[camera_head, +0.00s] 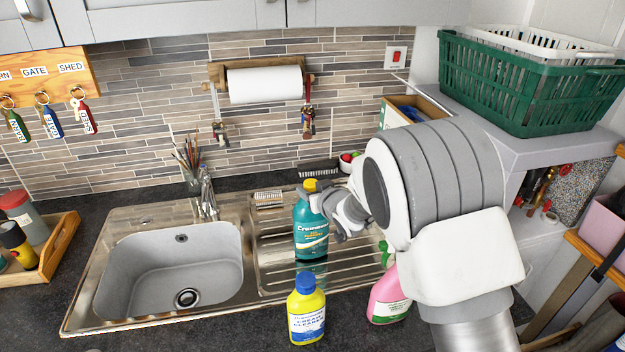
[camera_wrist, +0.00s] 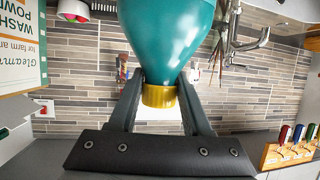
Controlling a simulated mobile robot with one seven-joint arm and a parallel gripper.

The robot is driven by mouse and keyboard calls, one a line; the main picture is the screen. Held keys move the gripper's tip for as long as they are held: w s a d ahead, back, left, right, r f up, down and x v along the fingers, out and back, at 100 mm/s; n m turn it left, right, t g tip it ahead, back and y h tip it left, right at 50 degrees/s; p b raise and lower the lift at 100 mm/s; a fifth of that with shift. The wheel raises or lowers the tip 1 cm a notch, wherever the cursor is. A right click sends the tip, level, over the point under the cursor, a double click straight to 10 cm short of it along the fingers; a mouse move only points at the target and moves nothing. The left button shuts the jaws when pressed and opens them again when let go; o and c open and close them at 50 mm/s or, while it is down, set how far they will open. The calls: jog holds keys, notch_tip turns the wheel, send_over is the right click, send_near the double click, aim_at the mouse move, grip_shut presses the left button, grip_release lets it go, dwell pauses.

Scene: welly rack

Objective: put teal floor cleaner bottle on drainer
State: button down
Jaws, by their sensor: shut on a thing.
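The teal floor cleaner bottle (camera_head: 311,232) is upright over the ribbed metal drainer (camera_head: 272,277), right of the sink bowl. A reflection shows just below its base, and I cannot tell whether the base touches the drainer. My gripper (camera_head: 325,197) is shut on the bottle near its yellow cap, coming in from the right. In the wrist view, which looks upside down, the teal bottle (camera_wrist: 168,35) and its gold-yellow cap sit between the two fingers of my gripper (camera_wrist: 160,85). In the head view my wrist hides part of the bottle's upper right side.
A yellow cream cleaner bottle (camera_head: 306,312) and a pink bottle (camera_head: 386,300) stand on the counter in front of the drainer. A brush (camera_head: 319,168) lies behind it. The sink bowl (camera_head: 172,268) is empty. A green basket (camera_head: 520,85) sits on the shelf at right.

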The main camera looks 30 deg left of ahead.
jog(key=shift+f+b, duration=0.1)
jog(key=shift+b, duration=0.2)
jog(key=shift+c, duration=1.7)
grip_release()
jog(key=shift+f, duration=0.15)
jog(key=shift+r+p, duration=0.2)
jog(key=shift+p, duration=0.1)
jog(key=b+v, duration=0.2)
jog(key=v, duration=1)
jog(key=shift+d, duration=0.1)
